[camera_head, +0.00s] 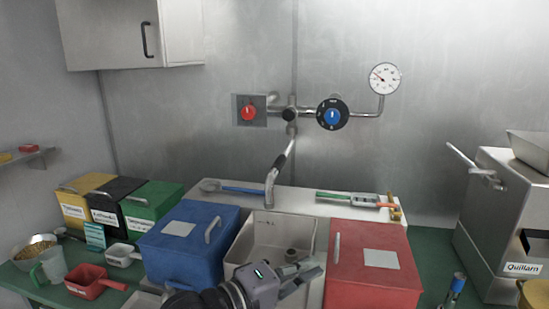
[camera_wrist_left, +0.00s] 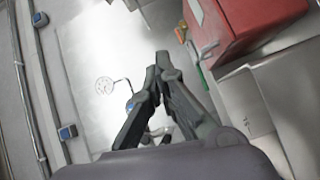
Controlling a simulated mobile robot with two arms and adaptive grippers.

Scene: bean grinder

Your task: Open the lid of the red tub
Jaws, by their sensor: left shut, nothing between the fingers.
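The red tub (camera_head: 372,290) stands right of the sink, with its lid (camera_head: 365,238) closed. The lid has a blank pale label and a light bar handle (camera_head: 337,248) along its left side. The tub also shows at the upper right of the left wrist view (camera_wrist_left: 262,22). My left gripper (camera_head: 318,271) is in front of the sink, its fingers pointing right toward the tub's left side. Its fingers are together and empty, as the left wrist view also shows (camera_wrist_left: 162,62). It does not visibly hold the handle. My right gripper is not in view.
The sink (camera_head: 245,240) and its faucet (camera_head: 275,175) lie behind my left gripper. A closed blue tub (camera_head: 185,255) stands left of the sink. A grey machine (camera_head: 500,215) stands at the right, with green counter between it and the red tub. Tools lie on the back ledge.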

